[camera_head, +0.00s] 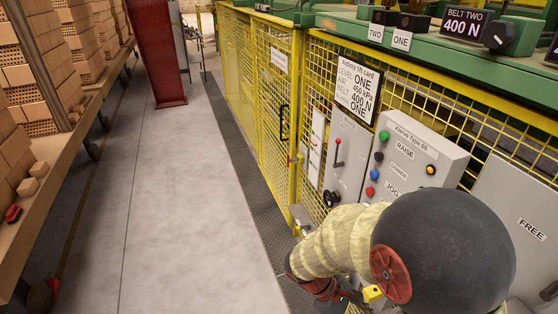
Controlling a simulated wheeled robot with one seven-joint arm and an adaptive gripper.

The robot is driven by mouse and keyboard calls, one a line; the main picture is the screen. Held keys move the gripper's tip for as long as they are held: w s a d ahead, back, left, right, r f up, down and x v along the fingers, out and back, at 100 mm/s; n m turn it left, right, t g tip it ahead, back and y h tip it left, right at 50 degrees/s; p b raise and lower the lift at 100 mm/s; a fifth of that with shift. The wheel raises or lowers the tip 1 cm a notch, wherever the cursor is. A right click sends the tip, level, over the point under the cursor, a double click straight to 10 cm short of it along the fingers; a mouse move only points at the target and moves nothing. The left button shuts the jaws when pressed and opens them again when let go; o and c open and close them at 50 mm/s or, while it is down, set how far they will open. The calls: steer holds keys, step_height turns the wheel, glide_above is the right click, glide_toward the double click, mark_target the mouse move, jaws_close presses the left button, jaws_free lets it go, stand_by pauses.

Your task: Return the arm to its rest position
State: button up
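My arm crosses the lower right of the head view in front of the grey control boxes, its large dark round joint nearest the camera and a pale ribbed sleeve beyond it. My gripper is not clearly seen. The far end of the arm, with dark red and black parts, is low near the fence foot, and its fingers cannot be made out. The grey Klerve box (413,160) has green, blue and red buttons on its left side and a yellow lamp. A grey lever panel (345,150) with a red-handled lever is left of it.
A yellow mesh fence (268,75) runs along the right, with a white lift card (357,89) on it. Shelves of bricks (45,95) line the left. A dark red column (155,50) stands at the back. The grey floor (165,200) between is clear.

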steer(key=s+a+r+m+t+y+b, duration=0.1)
steer(key=s+r+m+t+y+b, duration=0.1)
steer(key=r+m+t+y+b, duration=0.2)
steer(key=s+a+r+m+t+y+b, duration=0.2)
steer(key=s+r+m+t+y+b, duration=0.1)
steer(key=r+m, duration=0.4)
step_height(320, 180, up, 2)
steer(key=shift+r+t+y+b, duration=0.1)
steer(key=shift+t+y+b, duration=0.3)
steer(key=shift+t+b, duration=0.6)
steer(key=shift+c, duration=0.8)
